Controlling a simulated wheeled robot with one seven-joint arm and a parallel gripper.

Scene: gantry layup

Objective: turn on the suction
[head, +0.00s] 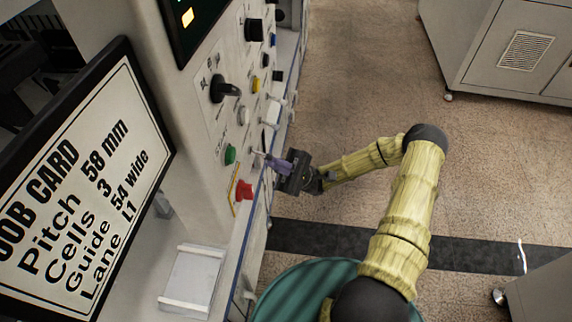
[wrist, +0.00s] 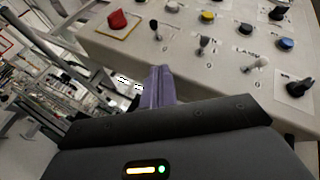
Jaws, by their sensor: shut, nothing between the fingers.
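The pale control panel (head: 212,125) stands left of my arm in the head view, and it fills the top of the wrist view (wrist: 120,52). In the wrist view a row of small metal toggle levers runs across it: a left one (wrist: 155,28), a middle one (wrist: 203,45) and a right one (wrist: 257,65). Their labels are too small to read surely, so I cannot tell which is the suction. My gripper (head: 262,158) is shut and empty at the panel's lower part. Its purple fingertips (wrist: 160,72) are just below the left lever; contact cannot be told.
A red knob (head: 243,190) on a yellow plate and a green button (head: 230,154) are close to my gripper. A black rotary handle (head: 222,89) is higher. A job card (head: 75,190) stands at left. Grey cabinets (head: 505,50) stand at upper right, with open floor between.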

